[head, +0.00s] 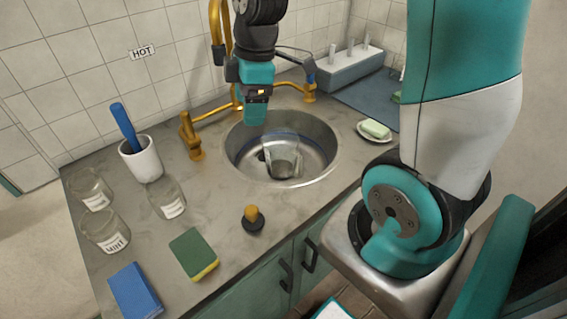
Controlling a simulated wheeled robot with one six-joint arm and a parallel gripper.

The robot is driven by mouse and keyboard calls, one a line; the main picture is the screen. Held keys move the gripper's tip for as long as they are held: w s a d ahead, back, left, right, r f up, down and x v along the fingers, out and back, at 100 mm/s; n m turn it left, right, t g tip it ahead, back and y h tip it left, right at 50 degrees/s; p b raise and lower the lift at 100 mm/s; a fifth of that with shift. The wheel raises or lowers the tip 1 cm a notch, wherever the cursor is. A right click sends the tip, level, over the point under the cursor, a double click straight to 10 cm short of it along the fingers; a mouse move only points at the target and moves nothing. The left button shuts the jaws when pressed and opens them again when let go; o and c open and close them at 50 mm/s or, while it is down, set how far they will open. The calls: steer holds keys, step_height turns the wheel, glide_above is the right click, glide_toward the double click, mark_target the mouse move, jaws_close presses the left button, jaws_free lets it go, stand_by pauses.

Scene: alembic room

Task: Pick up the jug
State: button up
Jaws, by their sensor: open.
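A clear, glass-like vessel (284,165), which looks like the jug, sits in the round metal sink (328,158). Its handle and exact outline are hard to make out. My gripper (252,116) points down over the back of the sink, above and a little left of the vessel in the picture. It is open and looks empty, apart from the vessel. The gap between its fingers is hard to see from this side.
Brass taps (193,140) stand behind and left of the sink. Glass jars (167,200), a white cup (141,160) with a blue handle, a sponge (193,254) and a stopper (252,220) stand left and front. A soap dish (377,132) and a rack (345,70) are right.

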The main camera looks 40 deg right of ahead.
steer(key=w+d+f+n+h+b, duration=0.1)
steer(key=w+d+f+n, duration=0.15)
steer(key=d+f, duration=0.6)
steer(key=n+g+b, duration=0.1)
steer(key=n, duration=0.1)
glide_toward(298, 153)
steer(key=shift+h, duration=0.4)
step_height(298, 153, down, 7)
steer(key=shift+a+r+p, duration=0.1)
steer(key=shift+r+p, duration=0.05)
steer(key=shift+p, duration=0.55)
steer(key=shift+a+f+p, duration=0.1)
steer(key=shift+f+p, duration=0.3)
steer(key=shift+f, duration=1.15)
steer(key=shift+a+f+p, duration=0.15)
steer(key=shift+f+p, duration=0.2)
steer(key=shift+f, duration=1.2)
steer(key=c, duration=1.4)
steer(key=shift+r, duration=0.1)
jaws_close()
